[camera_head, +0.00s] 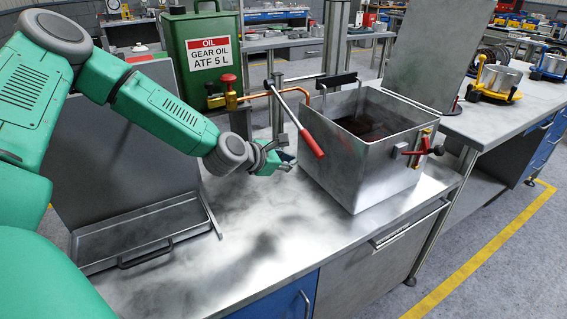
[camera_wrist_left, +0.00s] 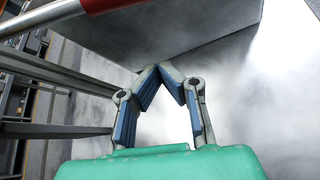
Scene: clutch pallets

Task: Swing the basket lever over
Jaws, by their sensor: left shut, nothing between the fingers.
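The basket lever (camera_head: 297,122) is a thin metal bar with a red grip (camera_head: 311,144). It slants down to the right along the left side of the open metal tank (camera_head: 365,185). My left gripper (camera_head: 287,162) is shut and empty, low over the bench, left of the tank and below the red grip, apart from it. In the left wrist view the fingertips (camera_wrist_left: 170,72) meet in front of the tank's wall, and the red grip (camera_wrist_left: 110,4) crosses the top left corner. My right gripper is not in view.
A green gear oil can (camera_head: 203,70) with a brass tap and copper pipe stands behind the lever. A shallow metal tray (camera_head: 140,232) with a raised lid is at left. The tank's lid (camera_head: 432,50) stands open. The front middle of the bench (camera_head: 235,262) is clear.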

